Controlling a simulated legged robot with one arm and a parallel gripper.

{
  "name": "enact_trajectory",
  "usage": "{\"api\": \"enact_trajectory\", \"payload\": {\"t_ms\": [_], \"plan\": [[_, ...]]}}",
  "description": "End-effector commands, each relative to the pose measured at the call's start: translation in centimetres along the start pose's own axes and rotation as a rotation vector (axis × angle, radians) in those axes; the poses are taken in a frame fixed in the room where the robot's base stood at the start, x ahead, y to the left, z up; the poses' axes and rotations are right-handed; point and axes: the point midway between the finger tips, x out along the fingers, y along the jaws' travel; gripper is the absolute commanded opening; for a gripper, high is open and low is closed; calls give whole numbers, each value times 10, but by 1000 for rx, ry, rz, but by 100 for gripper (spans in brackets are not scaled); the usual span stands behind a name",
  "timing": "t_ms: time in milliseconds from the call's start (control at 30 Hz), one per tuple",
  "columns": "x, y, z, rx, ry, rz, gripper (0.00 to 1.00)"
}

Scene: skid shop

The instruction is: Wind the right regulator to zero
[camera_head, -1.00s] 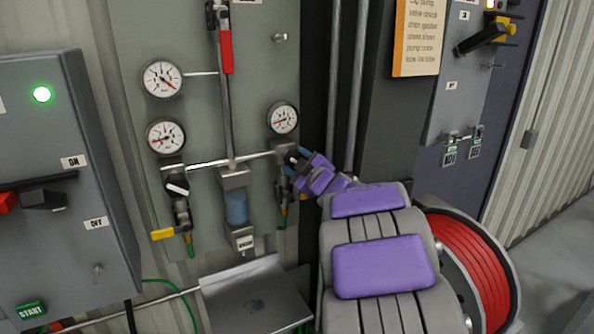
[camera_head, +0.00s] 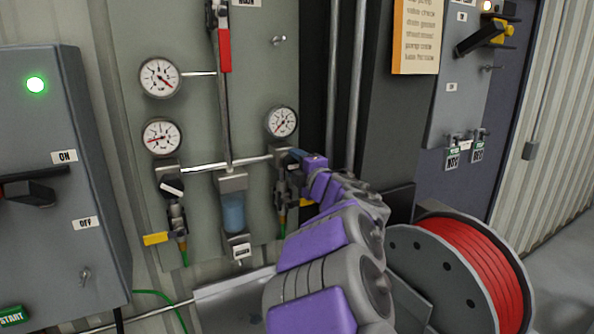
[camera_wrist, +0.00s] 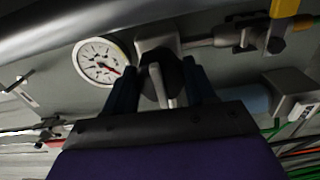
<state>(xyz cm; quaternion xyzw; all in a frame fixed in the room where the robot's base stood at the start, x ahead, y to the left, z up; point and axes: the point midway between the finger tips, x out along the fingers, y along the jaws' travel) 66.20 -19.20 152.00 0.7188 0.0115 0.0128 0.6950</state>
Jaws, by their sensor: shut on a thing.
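The right regulator (camera_head: 281,163) sits on the grey-green panel below the right gauge (camera_head: 281,122). My gripper (camera_head: 292,158) reaches it from the right and hides most of its knob. In the wrist view, the dark round knob (camera_wrist: 171,75) with its pale grip bar lies between my two dark fingers (camera_wrist: 162,92), which are shut on it. The white gauge also shows there (camera_wrist: 100,62), just left of the fingers.
The left regulator (camera_head: 172,187) sits below two more gauges (camera_head: 160,77). A clear bowl (camera_head: 233,210) hangs between the regulators. A long red-handled lever (camera_head: 225,52) stands above. A red hose reel (camera_head: 480,265) is right of my arm, and a metal tray (camera_head: 230,298) is below.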

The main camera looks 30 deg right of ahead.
Motion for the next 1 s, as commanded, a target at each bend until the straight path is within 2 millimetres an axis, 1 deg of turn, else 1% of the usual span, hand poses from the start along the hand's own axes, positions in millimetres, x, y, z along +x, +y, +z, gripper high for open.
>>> {"api": "enact_trajectory", "payload": {"t_ms": [33,200,600,633,867,900,1000], "plan": [[0,-5,0,-17,0,-9,25],[0,-5,0,-45,0,-10,25],[1,-7,-2,-51,1,-13,25],[1,-7,-2,-52,1,-14,56],[1,-5,-2,-50,1,-9,78],[1,-4,-1,-49,1,-8,80],[0,-3,1,-47,0,-6,80]]}}
